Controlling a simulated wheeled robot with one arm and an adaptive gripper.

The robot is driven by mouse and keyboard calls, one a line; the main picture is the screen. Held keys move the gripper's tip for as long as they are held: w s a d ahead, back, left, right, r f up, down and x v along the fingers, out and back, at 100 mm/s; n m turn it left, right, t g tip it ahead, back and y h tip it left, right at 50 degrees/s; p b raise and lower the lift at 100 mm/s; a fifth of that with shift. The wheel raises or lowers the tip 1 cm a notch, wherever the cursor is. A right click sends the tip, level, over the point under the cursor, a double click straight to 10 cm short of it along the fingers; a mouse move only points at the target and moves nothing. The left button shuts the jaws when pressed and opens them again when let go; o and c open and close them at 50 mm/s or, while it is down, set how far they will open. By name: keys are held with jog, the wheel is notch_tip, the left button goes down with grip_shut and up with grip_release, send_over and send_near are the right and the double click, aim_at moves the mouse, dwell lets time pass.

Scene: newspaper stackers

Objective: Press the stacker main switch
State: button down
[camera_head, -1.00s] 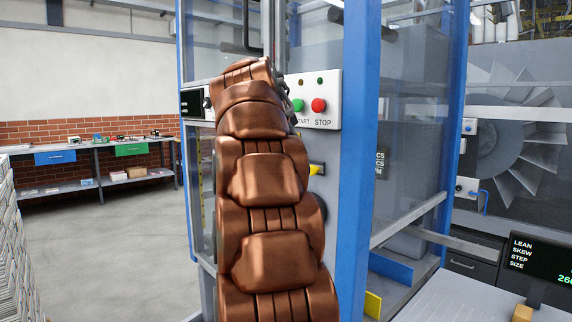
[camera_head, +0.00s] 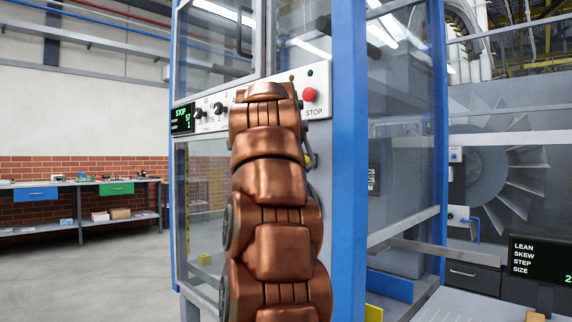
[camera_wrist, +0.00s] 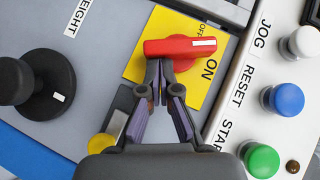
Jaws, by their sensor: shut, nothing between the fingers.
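The main switch is a red rotary handle (camera_wrist: 180,47) on a yellow plate (camera_wrist: 197,82) marked OFF and ON, in the wrist view. Its white end mark points right, between the two words. My gripper (camera_wrist: 160,66) is shut and empty, its fingertips together at the handle's lower edge near its left half. I cannot tell whether they touch it. In the head view my copper arm stands before the stacker's control panel (camera_head: 318,77) and hides the gripper and the red handle.
Beside the switch are a black knob (camera_wrist: 40,85) and white, blue and green buttons (camera_wrist: 285,98). In the head view a red STOP button (camera_head: 309,94) and a display (camera_head: 182,119) flank my arm. A blue post (camera_head: 349,160) stands right; open floor lies left.

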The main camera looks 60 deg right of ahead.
jog(key=shift+f+m+t+h+b, duration=0.3)
jog(key=shift+m+t+h+b, duration=0.15)
jog(key=shift+b, duration=1.2)
jog(key=shift+w+f+m+t+b, duration=0.15)
jog(key=shift+m+t+b, duration=0.2)
jog(key=shift+b, duration=0.65)
jog(key=shift+h, duration=0.25)
jog(key=shift+f+b, duration=0.1)
jog(key=shift+b, duration=0.55)
jog(key=shift+f+m+t+h+b, duration=0.3)
jog(key=shift+m+h+b, duration=0.1)
jog(key=shift+m+b, duration=0.1)
